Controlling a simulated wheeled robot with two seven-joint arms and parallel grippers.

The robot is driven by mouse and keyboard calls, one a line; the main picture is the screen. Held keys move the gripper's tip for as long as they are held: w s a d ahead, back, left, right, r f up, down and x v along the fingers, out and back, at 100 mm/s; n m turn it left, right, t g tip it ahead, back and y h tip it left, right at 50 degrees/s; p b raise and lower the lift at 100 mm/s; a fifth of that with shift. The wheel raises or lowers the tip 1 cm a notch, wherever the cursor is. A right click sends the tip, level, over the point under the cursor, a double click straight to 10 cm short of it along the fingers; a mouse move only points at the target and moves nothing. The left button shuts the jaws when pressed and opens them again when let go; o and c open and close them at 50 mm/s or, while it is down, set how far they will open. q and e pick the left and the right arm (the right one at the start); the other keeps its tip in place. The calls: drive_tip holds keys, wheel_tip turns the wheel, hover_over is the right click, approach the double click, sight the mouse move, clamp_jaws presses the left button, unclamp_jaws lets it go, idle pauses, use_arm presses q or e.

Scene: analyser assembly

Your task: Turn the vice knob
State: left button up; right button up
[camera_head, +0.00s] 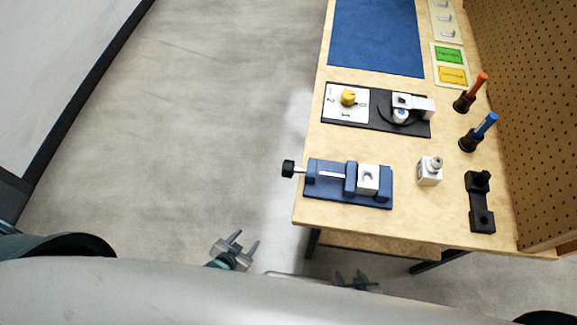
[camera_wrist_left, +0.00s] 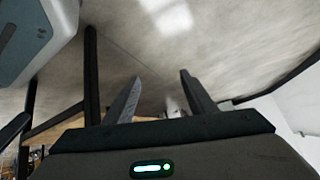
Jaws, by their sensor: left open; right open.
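The blue vice (camera_head: 348,183) sits near the left front corner of the wooden table. Its black knob (camera_head: 288,168) sticks out past the table's left edge on a metal rod. A white block (camera_head: 368,179) with a round hole sits in the vice. My left gripper (camera_head: 241,244) is open and empty, over the floor, to the left of and nearer than the knob, apart from it. Its two fingers also show in the left wrist view (camera_wrist_left: 162,97) with nothing between them. My right gripper (camera_head: 352,279) is open at the bottom of the head view, before the table's front edge, partly hidden by my body.
On the table (camera_head: 410,225) stand a white block with a metal fitting (camera_head: 430,171), a black bracket (camera_head: 481,203), blue (camera_head: 484,126) and orange (camera_head: 476,86) handled tools, and a black plate with a yellow knob (camera_head: 348,97). A pegboard (camera_head: 530,130) closes the right side. Floor left of the table is clear.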

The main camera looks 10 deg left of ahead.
use_arm(q)
drive_tip(key=w+a+r+m+t+h+b, duration=0.1)
drive_tip(key=w+a+r+m+t+h, duration=0.25)
drive_tip(key=w+r+m, duration=0.8)
drive_tip(key=w+a+r+m+t+h, duration=0.25)
drive_tip(key=w+r+m+h, duration=0.4)
drive_tip(key=r, duration=0.85)
drive_tip(key=s+d+r+m+g+h, duration=0.1)
drive_tip(key=s+r+m+g+h, duration=0.2)
drive_tip(key=m, duration=1.1)
drive_tip(key=s+d+r+m+g+h+b, duration=0.1)
drive_tip(key=s+r+m+g+h, duration=0.2)
drive_tip(key=s+r+m+g, duration=0.4)
wheel_tip(320, 180, up, 6)
drive_tip(key=m+g, duration=0.3)
drive_tip(key=m, duration=0.5)
drive_tip(key=shift+s+d+r+m+g, duration=0.2)
drive_tip(key=shift+m+g, duration=0.1)
use_arm(e)
drive_tip(key=shift+s+d+f+g+h, duration=0.15)
drive_tip(key=shift+s+d+f+g, duration=0.25)
drive_tip(key=shift+d, duration=0.2)
drive_tip(key=shift+s+d+f+g+h, duration=0.15)
drive_tip(key=shift+s+d+f+g, duration=0.2)
drive_tip(key=shift+d, duration=0.25)
